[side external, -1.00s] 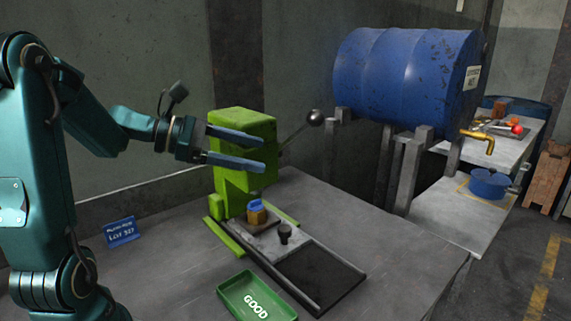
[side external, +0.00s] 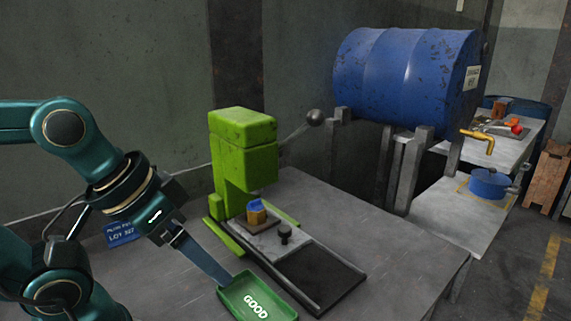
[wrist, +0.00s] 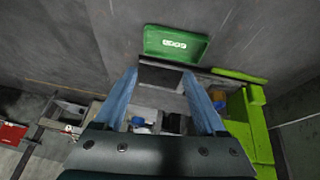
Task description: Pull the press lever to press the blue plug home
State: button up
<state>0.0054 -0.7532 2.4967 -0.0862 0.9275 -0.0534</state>
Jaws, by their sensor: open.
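The green press (side external: 243,150) stands on the bench. Its lever, a thin rod ending in a dark ball knob (side external: 316,117), slants up to the right from the press head. The blue plug (side external: 256,204) sits on top of a yellow block (side external: 256,216) on the press's sliding plate, at the foot of the press; how deep it sits is unclear. My gripper (side external: 228,280) is low at the left of the press, pointing down by the green tray, well away from the lever. In the wrist view my gripper's fingers (wrist: 163,75) are apart, with nothing visibly held.
The green "GOOD" tray (side external: 279,312) lies in front of the press and also shows in the wrist view (wrist: 175,57). A black knob (side external: 285,232) stands on the sliding plate. A blue lot sign (side external: 122,234) is partly behind my arm.

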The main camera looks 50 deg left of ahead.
jog(key=shift+w+a+f+m+y, duration=0.15)
jog(key=shift+a+m+y, duration=0.15)
jog(key=shift+a, duration=0.3)
jog(key=shift+c, duration=1.2)
jog(key=shift+a+m, duration=0.2)
jog(key=shift+m, duration=0.1)
jog(key=c, duration=0.5)
jog(key=d+r, duration=0.1)
jog(key=d+r+h, duration=0.1)
jog(key=shift+w+d+r+m, duration=0.1)
jog(key=shift+d+r+m, duration=0.1)
jog(key=shift+d+m, duration=0.2)
grip_shut()
jog(key=w+r+n+t+h, duration=0.15)
jog(key=w+r+h, duration=0.45)
jog(key=w+r, duration=0.6)
jog(key=w+a+r+n+t+h, duration=0.1)
jog(key=w+a+r+t, duration=0.15)
jog(key=a, duration=0.35)
jog(key=w+a+r+n+t+h, duration=0.1)
jog(key=w+a+r, duration=0.2)
jog(key=a+r, duration=0.15)
jog(key=a+f+n+t+y, duration=0.2)
jog(key=a+n, duration=0.2)
jog(key=a, duration=0.7)
jog(key=w+d+f, duration=0.5)
jog(key=w+d, duration=0.3)
jog(key=shift+w+f, duration=0.3)
jog(key=shift+f, duration=0.1)
